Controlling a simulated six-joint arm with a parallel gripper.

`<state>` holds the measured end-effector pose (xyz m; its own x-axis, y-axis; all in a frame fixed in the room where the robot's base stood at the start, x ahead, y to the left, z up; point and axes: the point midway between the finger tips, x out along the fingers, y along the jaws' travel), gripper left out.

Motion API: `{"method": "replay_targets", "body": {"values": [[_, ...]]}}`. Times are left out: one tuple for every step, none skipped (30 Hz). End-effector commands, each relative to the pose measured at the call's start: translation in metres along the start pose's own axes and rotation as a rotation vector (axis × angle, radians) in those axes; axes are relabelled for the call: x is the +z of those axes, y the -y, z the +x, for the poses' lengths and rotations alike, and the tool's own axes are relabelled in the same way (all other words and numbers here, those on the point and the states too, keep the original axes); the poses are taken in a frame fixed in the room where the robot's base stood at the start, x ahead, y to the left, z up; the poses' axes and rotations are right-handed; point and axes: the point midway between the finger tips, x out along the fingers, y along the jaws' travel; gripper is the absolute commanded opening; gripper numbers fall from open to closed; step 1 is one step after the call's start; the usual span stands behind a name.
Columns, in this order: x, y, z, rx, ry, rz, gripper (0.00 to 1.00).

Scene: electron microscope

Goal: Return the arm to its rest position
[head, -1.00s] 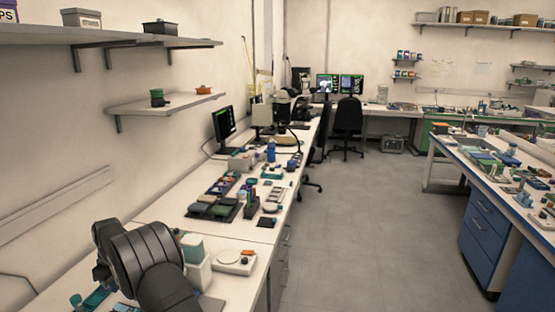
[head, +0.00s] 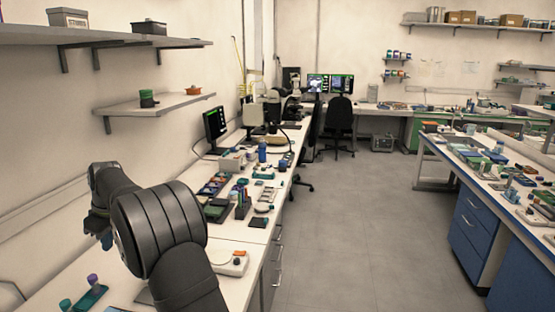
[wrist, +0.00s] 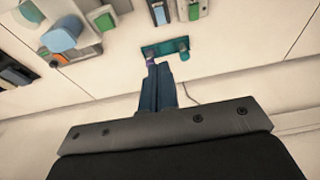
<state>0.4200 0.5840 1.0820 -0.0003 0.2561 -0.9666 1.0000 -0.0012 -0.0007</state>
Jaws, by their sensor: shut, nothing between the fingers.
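My arm (head: 160,230) rises over the near end of the left bench in the head view. It is bent at a thick black joint, and its wrist end points to the left, near the wall. My gripper (wrist: 160,68) shows in the wrist view with its two dark blue fingers together and nothing between them. The fingertips appear just in front of a teal rack (wrist: 168,49) with small capped tubes; I cannot tell the height gap. In the head view a teal rack (head: 92,296) with purple and teal caps lies on the bench below my arm.
A long white bench (head: 235,246) runs along the left wall, crowded with lab items. A small white device (head: 232,263) sits right of my arm. Wall shelves (head: 150,104) hang above on the left. The grey floor (head: 345,220) to the right is clear.

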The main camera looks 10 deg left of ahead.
Motion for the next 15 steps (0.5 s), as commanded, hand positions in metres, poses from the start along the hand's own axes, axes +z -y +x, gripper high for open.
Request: {"method": "replay_targets", "body": {"values": [[0.002, 0.000, -0.011, 0.001, -0.008, 0.001, 0.00], [0.004, 0.001, -0.017, 0.001, -0.013, 0.001, 0.00], [0.006, 0.001, -0.025, 0.001, -0.018, 0.001, 0.00], [0.007, 0.002, -0.030, 0.002, -0.022, 0.001, 0.00], [0.009, 0.002, -0.037, 0.002, -0.027, 0.000, 0.00], [0.009, 0.003, -0.023, -0.003, -0.020, 0.000, 0.00], [0.009, 0.003, -0.016, -0.003, -0.020, -0.001, 0.00], [0.009, 0.003, -0.009, -0.004, -0.019, -0.001, 0.00], [0.008, 0.003, -0.001, -0.003, -0.020, -0.001, 0.00], [0.007, 0.003, 0.005, -0.002, -0.020, -0.002, 0.00], [0.007, 0.003, 0.011, -0.002, -0.020, -0.002, 0.00], [0.007, 0.003, 0.018, -0.002, -0.021, -0.002, 0.00], [0.007, 0.003, 0.024, -0.002, -0.020, -0.002, 0.00], [0.007, 0.003, 0.029, -0.002, -0.020, -0.002, 0.00], [0.007, 0.003, 0.036, -0.001, -0.021, -0.002, 0.00]]}}
